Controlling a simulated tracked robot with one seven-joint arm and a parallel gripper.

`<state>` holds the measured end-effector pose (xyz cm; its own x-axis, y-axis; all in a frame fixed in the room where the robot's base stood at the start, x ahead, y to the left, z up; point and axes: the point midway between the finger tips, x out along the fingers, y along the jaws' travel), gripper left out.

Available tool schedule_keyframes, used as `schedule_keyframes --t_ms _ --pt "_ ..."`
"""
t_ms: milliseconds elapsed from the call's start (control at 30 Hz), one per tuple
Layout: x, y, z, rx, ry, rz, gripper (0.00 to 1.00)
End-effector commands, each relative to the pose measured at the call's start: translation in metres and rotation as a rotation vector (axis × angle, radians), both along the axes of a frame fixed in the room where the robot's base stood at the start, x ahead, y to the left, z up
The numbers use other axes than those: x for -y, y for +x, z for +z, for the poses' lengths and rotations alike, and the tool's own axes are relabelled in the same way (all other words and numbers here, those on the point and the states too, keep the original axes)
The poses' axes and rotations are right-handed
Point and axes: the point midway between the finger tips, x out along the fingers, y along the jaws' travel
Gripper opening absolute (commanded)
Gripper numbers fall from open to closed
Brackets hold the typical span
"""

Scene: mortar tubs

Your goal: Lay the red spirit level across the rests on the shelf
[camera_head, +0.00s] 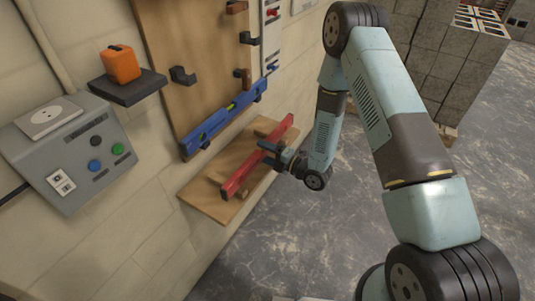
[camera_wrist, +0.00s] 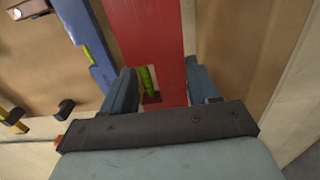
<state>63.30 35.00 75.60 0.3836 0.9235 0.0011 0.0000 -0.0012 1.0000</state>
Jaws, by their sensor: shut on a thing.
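The red spirit level (camera_head: 239,179) is a long bar held over the wooden shelf (camera_head: 205,196), running roughly along its length. My gripper (camera_head: 270,151) is shut on it near its middle, reaching in from the right. In the wrist view the red level (camera_wrist: 150,35) passes between the two fingers of my gripper (camera_wrist: 160,88), with its green vial showing just ahead of the palm.
A blue spirit level (camera_head: 222,119) hangs on the wooden wall board (camera_head: 190,40) just above the shelf. A grey control box (camera_head: 70,150) and a small dark ledge (camera_head: 133,90) with an orange object (camera_head: 121,64) are on the left. Grey blocks (camera_head: 440,65) stand behind my arm.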

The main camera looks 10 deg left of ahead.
Motion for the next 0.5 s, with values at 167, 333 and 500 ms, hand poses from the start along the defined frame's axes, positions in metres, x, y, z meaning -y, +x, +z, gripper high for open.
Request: schedule_keyframes --t_ms 167,333,500 --pt "-0.01 0.003 0.001 0.001 0.001 0.002 0.26" --pt "-0.018 0.007 0.001 0.002 0.001 0.001 0.26" --pt "-0.027 0.011 0.001 0.002 0.001 0.002 0.26"
